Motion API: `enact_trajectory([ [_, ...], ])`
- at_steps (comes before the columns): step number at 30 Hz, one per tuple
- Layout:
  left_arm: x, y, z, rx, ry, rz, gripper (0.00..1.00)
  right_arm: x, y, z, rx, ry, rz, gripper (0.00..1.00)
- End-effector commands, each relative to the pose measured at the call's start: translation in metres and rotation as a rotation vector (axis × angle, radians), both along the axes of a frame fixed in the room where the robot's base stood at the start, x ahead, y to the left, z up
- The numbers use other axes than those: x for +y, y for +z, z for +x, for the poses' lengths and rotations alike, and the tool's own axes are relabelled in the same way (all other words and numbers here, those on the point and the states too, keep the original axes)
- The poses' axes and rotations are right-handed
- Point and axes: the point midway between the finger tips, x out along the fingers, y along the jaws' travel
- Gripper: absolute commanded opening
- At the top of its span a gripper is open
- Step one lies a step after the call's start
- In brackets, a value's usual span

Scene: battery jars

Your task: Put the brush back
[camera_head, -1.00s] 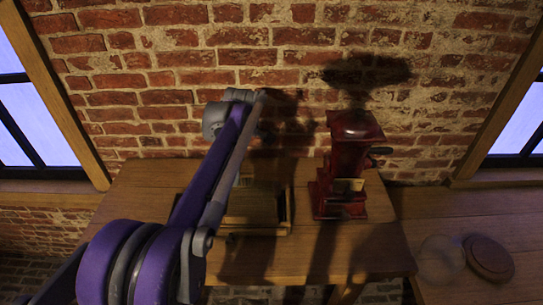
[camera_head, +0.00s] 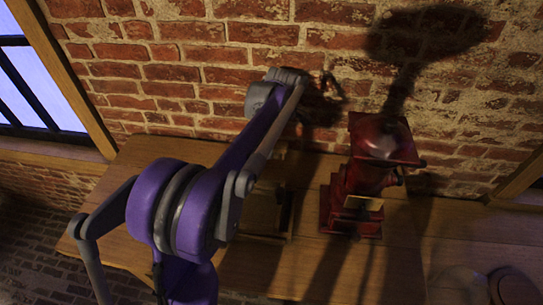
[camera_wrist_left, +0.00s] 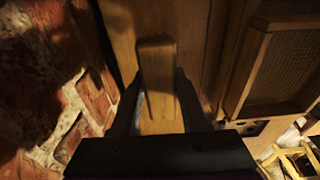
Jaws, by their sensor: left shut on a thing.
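In the left wrist view, my left gripper (camera_wrist_left: 157,77) is shut on a narrow, pale wooden piece, which looks like the handle of the brush (camera_wrist_left: 156,58). Its fingers lie on both sides of the wood. The bristles do not show. In the head view, my left arm reaches up across the table toward the brick wall, and its gripper and the brush are hidden behind the arm. My right gripper is in neither current view.
A wooden frame with a mesh panel (camera_wrist_left: 290,75) is right of the gripper in the wrist view. A dark red grinder-like machine (camera_head: 362,180) stands on the wooden table (camera_head: 130,185) right of my arm. The brick wall (camera_head: 190,75) is close behind. The table's left end looks clear.

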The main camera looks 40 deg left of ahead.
Motion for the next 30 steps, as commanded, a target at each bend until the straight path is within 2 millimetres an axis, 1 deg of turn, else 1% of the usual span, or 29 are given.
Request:
enact_trajectory([
  [4, 0.000, -0.014, 0.001, 0.000, 0.000, 0.000, 0.00, 0.000, 0.000, 0.000, 0.000, 0.000, 0.000, 0.50],
  [7, 0.000, -0.029, 0.001, 0.000, 0.000, 0.000, 0.00, 0.000, -0.001, 0.000, 0.001, 0.000, 0.000, 0.50],
  [10, 0.000, -0.040, 0.000, 0.000, 0.000, 0.000, 0.00, 0.000, -0.002, 0.000, 0.001, 0.000, 0.000, 0.50],
  [12, 0.000, -0.043, 0.000, -0.001, 0.000, 0.000, 0.00, 0.000, -0.002, 0.000, 0.001, 0.000, 0.000, 0.50],
  [19, 0.000, -0.043, 0.000, -0.001, 0.000, 0.000, 0.00, 0.000, -0.002, -0.001, 0.001, 0.000, 0.000, 0.50],
  [23, 0.000, -0.048, 0.000, 0.000, -0.001, 0.000, 0.00, 0.000, -0.005, -0.002, 0.004, 0.000, 0.000, 0.50],
  [24, 0.000, -0.047, 0.000, 0.000, 0.000, 0.000, 0.52, 0.000, -0.004, -0.001, 0.003, 0.000, 0.000, 0.50],
  [28, 0.000, -0.046, 0.000, 0.000, 0.000, 0.000, 0.74, 0.000, -0.004, -0.001, 0.003, 0.000, 0.000, 0.50],
  [30, 0.000, -0.046, 0.000, 0.000, 0.000, 0.000, 0.74, 0.000, -0.004, -0.001, 0.003, 0.000, 0.000, 0.50],
])
